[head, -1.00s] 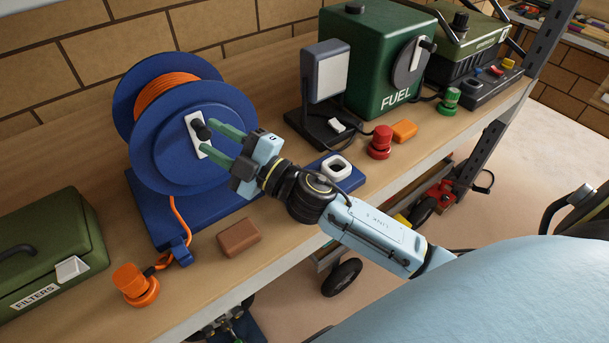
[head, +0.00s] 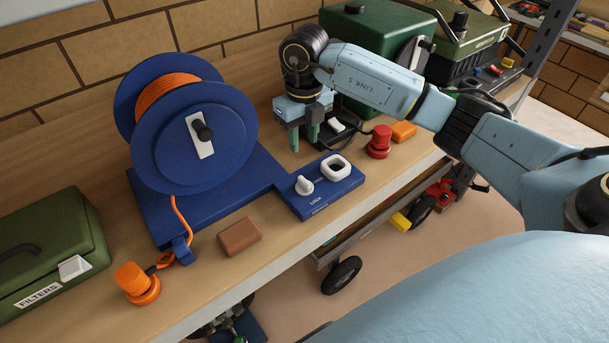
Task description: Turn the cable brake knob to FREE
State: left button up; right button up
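The cable brake knob (head: 303,186) is a small white knob on the blue panel (head: 322,206) at the front right of the cable reel's base. The word LOCK is legible in front of it; other lettering beside it is too small to read. I cannot tell which way the knob points. My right gripper (head: 304,141) points down above the bench behind the panel, apart from the knob. Its green fingers are apart with nothing visible between them. The blue cable reel (head: 165,155) holds orange cable and has a white crank with a black handle (head: 203,131). My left gripper is out of view.
A white square ring (head: 336,167) sits on the panel right of the knob. A red knob-like piece (head: 379,142) and an orange block (head: 404,131) stand further right. A brown block (head: 239,237) lies left of the panel. The green fuel box (head: 370,45) stands behind my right arm.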

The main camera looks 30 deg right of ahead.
aim_at(305, 180)
notch_tip(305, 180, down, 13)
jog(key=shift+d+f+p, duration=0.1)
jog(key=shift+p, duration=0.95)
grip_shut()
